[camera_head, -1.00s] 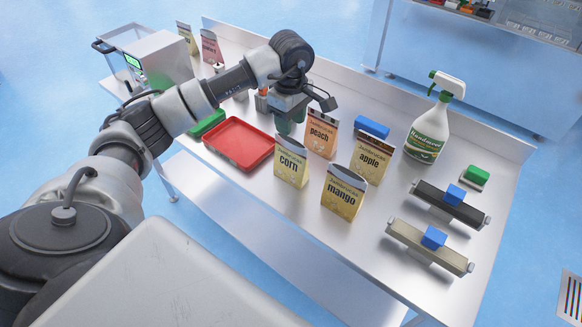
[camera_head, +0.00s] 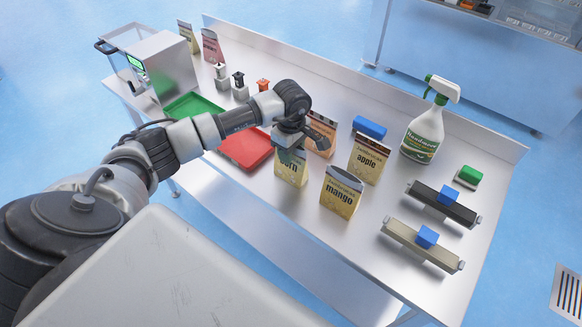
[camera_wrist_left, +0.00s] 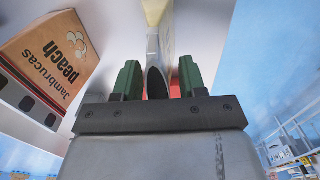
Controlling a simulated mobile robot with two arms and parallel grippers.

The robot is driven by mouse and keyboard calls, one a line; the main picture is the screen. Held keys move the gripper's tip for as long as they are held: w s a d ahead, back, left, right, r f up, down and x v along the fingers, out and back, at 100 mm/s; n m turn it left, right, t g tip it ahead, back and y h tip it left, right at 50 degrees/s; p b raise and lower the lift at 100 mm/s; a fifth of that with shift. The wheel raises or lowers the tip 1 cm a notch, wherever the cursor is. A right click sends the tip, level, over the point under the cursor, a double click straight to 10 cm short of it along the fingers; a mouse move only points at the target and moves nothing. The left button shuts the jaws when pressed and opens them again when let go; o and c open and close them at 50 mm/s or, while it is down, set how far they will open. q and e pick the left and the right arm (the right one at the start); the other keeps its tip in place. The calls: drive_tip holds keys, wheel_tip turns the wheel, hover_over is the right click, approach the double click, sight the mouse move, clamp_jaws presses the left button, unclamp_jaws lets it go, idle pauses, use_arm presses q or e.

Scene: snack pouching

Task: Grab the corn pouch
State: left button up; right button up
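The corn pouch (camera_head: 290,173) is pale yellow and stands upright on the metal table, with its top and part of its label hidden by my left gripper (camera_head: 289,155). In the left wrist view the corn pouch (camera_wrist_left: 158,38) shows nearly edge-on. Its dark open mouth lies between the two green fingers of the left gripper (camera_wrist_left: 160,78). The fingers are apart, with a gap visible on both sides of the pouch. My right gripper is not in view.
The peach pouch (camera_head: 322,135) stands close behind the corn pouch, and the mango pouch (camera_head: 341,192) to its right. The apple pouch (camera_head: 369,160) is further right. A red tray (camera_head: 240,150) lies at the left. A spray bottle (camera_head: 421,133) stands at the back right.

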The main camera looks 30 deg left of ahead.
use_arm(q)
clamp_jaws()
drive_tip(key=shift+r, duration=0.15)
